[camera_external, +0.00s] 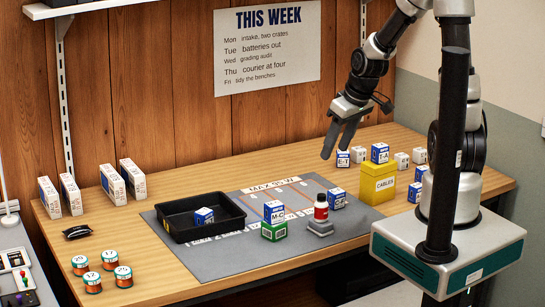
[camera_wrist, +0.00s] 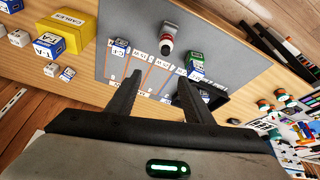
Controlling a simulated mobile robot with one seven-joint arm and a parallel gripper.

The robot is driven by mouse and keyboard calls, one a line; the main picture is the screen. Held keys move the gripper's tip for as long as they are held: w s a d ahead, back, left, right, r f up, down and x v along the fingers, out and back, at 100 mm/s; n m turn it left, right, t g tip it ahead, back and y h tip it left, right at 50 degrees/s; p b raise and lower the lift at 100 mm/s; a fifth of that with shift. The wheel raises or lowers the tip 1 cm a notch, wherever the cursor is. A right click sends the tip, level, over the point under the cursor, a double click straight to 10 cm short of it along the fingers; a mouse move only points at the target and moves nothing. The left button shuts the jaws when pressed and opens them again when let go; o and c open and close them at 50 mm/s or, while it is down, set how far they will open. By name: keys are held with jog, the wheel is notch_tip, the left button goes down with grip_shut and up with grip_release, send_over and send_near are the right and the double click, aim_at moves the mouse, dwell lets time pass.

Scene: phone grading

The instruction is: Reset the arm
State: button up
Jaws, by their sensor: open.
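My gripper (camera_external: 342,138) hangs above the back right part of the bench, near the wooden wall, with its fingers pointing down. In the wrist view my gripper (camera_wrist: 156,92) has its two fingers spread apart with nothing between them. It is above and behind the grey mat (camera_external: 225,253), clear of the things on the bench. The arm rises from its base at the right and bends over the bench.
A black tray (camera_external: 235,222) holds a blue-and-white box. A blue box on a green box (camera_external: 274,232), a red bottle (camera_external: 321,210) and a yellow CABLES box (camera_external: 378,187) stand nearby. White boxes (camera_external: 110,185) and round tins (camera_external: 124,277) are at left.

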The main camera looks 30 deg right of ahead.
notch_tip(320, 180, up, 13)
jog(key=s+a+m+t+p, duration=0.1)
jog(key=a+p, duration=0.1)
jog(key=s+d+r+m+p, duration=0.1)
jog(key=s+d+r, duration=0.1)
jog(key=s+r, duration=0.2)
jog(key=s+d+r+m+p, duration=0.1)
jog(key=s+r, duration=0.3)
jog(key=s, duration=0.4)
jog(key=shift+s+d+r+h+p, duration=0.15)
jog(key=shift+s+d+h+p, duration=0.2)
jog(key=shift+d, duration=0.15)
